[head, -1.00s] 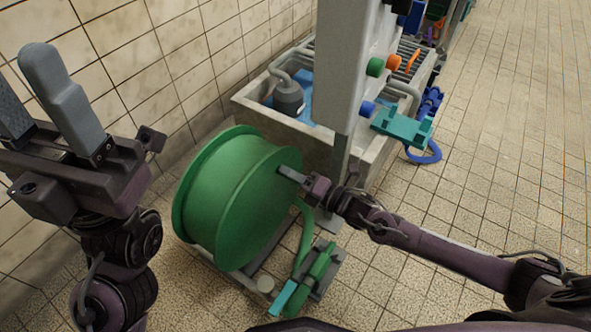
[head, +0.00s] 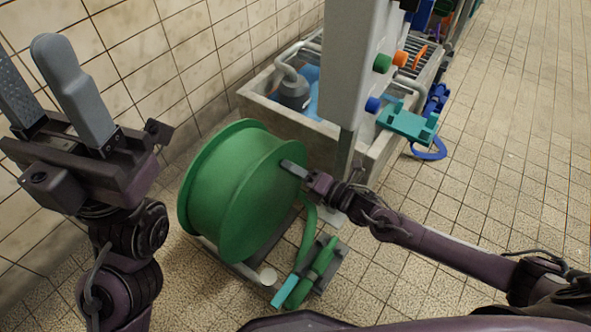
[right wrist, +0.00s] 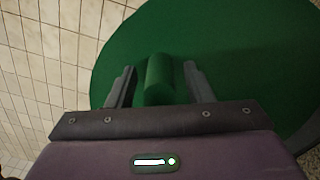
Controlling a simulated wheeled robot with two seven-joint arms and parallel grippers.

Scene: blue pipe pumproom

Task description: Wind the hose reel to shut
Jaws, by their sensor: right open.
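The green hose reel (head: 225,190) stands on the floor near the tiled wall, its flat face turned toward my right arm. In the right wrist view its green face (right wrist: 235,65) fills the back. A short green crank handle (right wrist: 159,78) sticks out from it, between the two fingers of my right gripper (right wrist: 157,84), with a gap on either side. In the head view the right gripper (head: 293,169) is at the upper right of the reel's face and hides the handle. My left gripper (head: 57,85) is raised at the left, fingers apart and empty, away from the reel.
A green hose with a teal-tipped nozzle (head: 285,290) lies beside the reel's base. A grey post (head: 347,70) with coloured knobs and a concrete trough (head: 380,150) stand behind. A teal bracket (head: 408,122) juts from the post side. The tiled floor at right is clear.

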